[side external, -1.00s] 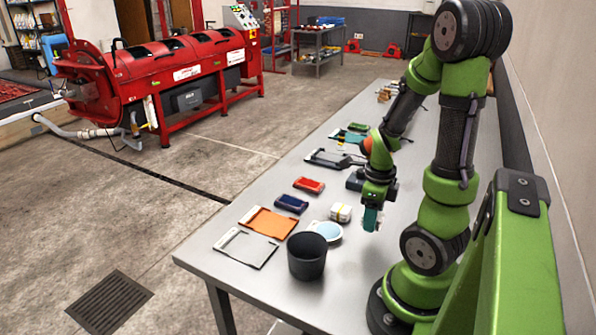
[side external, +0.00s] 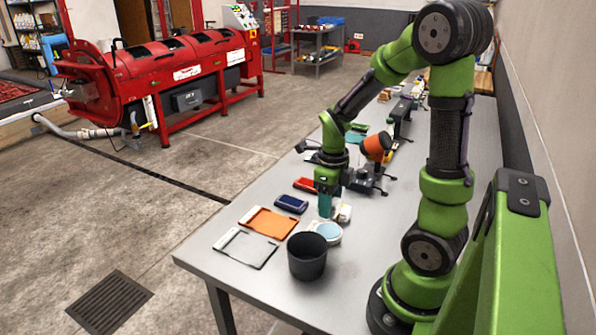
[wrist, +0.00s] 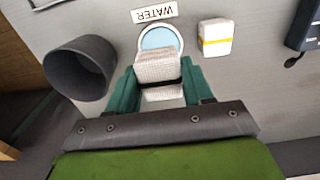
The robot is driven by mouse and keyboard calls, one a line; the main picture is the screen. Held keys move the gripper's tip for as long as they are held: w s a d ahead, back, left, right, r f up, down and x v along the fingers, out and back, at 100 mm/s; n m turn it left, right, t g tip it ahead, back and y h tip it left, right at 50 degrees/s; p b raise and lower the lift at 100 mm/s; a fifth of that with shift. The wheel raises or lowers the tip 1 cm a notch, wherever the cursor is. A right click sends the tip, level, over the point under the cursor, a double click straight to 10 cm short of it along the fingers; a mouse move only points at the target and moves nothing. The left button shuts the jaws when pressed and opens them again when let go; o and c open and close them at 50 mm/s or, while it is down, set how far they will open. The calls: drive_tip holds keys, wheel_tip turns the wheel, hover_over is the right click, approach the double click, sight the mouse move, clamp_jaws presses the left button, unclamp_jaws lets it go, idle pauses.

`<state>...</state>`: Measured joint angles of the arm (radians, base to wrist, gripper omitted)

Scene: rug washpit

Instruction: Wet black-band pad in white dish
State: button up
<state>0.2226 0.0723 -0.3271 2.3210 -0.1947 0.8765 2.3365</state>
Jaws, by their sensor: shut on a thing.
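My gripper (side external: 325,208) is shut on a white pad with a black band. In the wrist view the pad (wrist: 157,68) sits between the teal fingers (wrist: 160,85). The white dish (side external: 328,240) holds pale blue water; in the wrist view the dish (wrist: 161,30) lies just beyond the pad, under a WATER label (wrist: 154,14). The pad's far end overlaps the dish's near part in that view. In the side view the gripper hangs just behind the dish, above the table; the pad is mostly hidden there, and I cannot tell if it touches the water.
A white pad with a yellow band (wrist: 215,40) lies right of the dish. A black bin (side external: 307,258) stands in front of the dish. Blue (side external: 291,204) and red (side external: 306,184) blocks and orange (side external: 269,222) and grey (side external: 246,248) trays lie to the left on the table.

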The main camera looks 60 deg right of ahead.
sight(328, 231)
drive_tip(key=shift+f, duration=2.65)
drive_tip(key=shift+f, duration=0.55)
drive_tip(key=shift+r, duration=3.55)
